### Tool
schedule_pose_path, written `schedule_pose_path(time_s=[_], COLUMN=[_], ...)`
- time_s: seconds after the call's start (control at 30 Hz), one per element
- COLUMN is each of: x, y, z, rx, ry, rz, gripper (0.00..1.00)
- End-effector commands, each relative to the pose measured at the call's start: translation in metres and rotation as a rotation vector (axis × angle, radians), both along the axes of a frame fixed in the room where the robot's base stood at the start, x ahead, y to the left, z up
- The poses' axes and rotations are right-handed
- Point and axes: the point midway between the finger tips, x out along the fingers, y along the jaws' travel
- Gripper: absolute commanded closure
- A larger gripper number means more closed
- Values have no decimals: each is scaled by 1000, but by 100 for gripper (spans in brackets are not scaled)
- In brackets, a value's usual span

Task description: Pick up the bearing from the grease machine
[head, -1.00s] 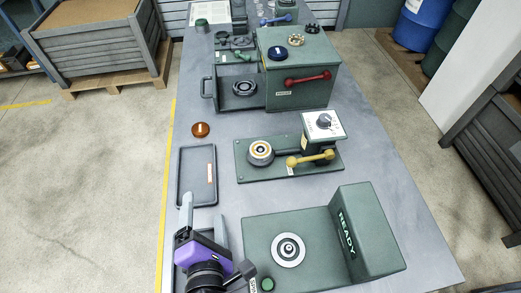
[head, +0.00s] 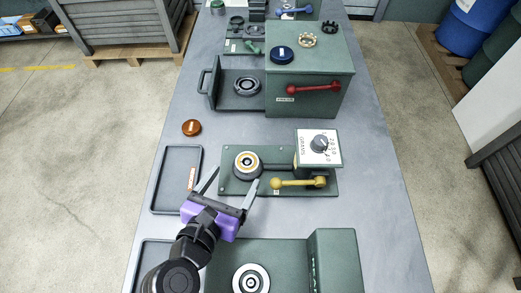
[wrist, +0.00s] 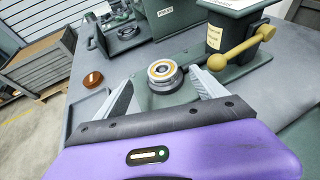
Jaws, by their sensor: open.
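The bearing (head: 247,162) is a metal ring with a yellow-orange band, resting on the round seat of the grease machine (head: 228,185). It also shows in the wrist view (wrist: 162,71), ahead of my gripper. The grease machine is a green base with a dial block (head: 318,147) and a yellow-knobbed lever (head: 300,183) on its right. My gripper (head: 235,182) is purple with grey fingers. It is open and empty, just in front of the bearing. In the wrist view the two fingers (wrist: 163,95) are spread to either side of the bearing seat, apart from the bearing.
A green box with a red lever (head: 315,87) and open drawer stands farther back. Another green machine (head: 333,262) stands in front.

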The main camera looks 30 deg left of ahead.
Motion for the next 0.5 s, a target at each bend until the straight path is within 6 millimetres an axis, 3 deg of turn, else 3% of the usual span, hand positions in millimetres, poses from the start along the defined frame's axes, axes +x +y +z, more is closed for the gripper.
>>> schedule_pose_path(time_s=[0.5], x=[49], y=[9], z=[-24], rx=[-11], ry=[1], rz=[-1], gripper=[19])
